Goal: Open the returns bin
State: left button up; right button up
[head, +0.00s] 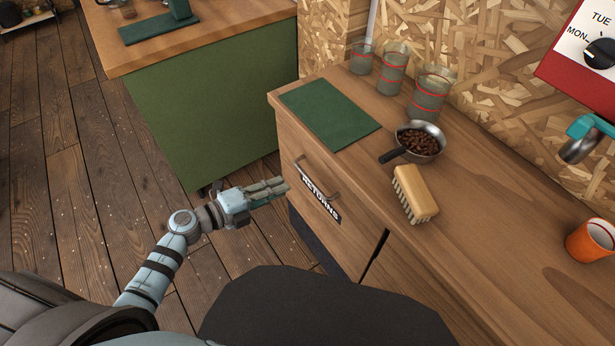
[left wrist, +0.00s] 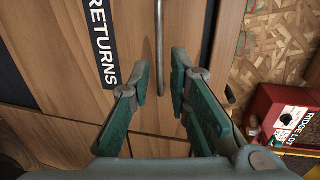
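The returns bin (head: 345,235) is a wooden front in the counter cabinet; its front looks flush, so it looks closed. It carries a black RETURNS label (head: 320,199) and a metal bar handle (head: 316,176). The label (left wrist: 103,42) and handle (left wrist: 159,45) also show in the left wrist view. My left gripper (head: 284,188) is just in front of the bin, left of the handle in the head view. In the left wrist view its two fingers (left wrist: 160,85) are apart, with the handle in line with the gap. Contact cannot be told. My right gripper is out of view.
On the wooden counter (head: 480,240) are a green mat (head: 330,113), a pan of beans (head: 418,142), a brush (head: 414,193), several glass jars (head: 392,70) and an orange cup (head: 590,240). A green cabinet (head: 205,110) stands behind. Floor (head: 70,230) is clear at left.

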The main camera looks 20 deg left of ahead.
aim_at(306, 178)
pick_arm(q)
jog(key=b+x, duration=0.1)
jog(key=x, duration=0.9)
jog(key=shift+b, duration=0.35)
grip_shut()
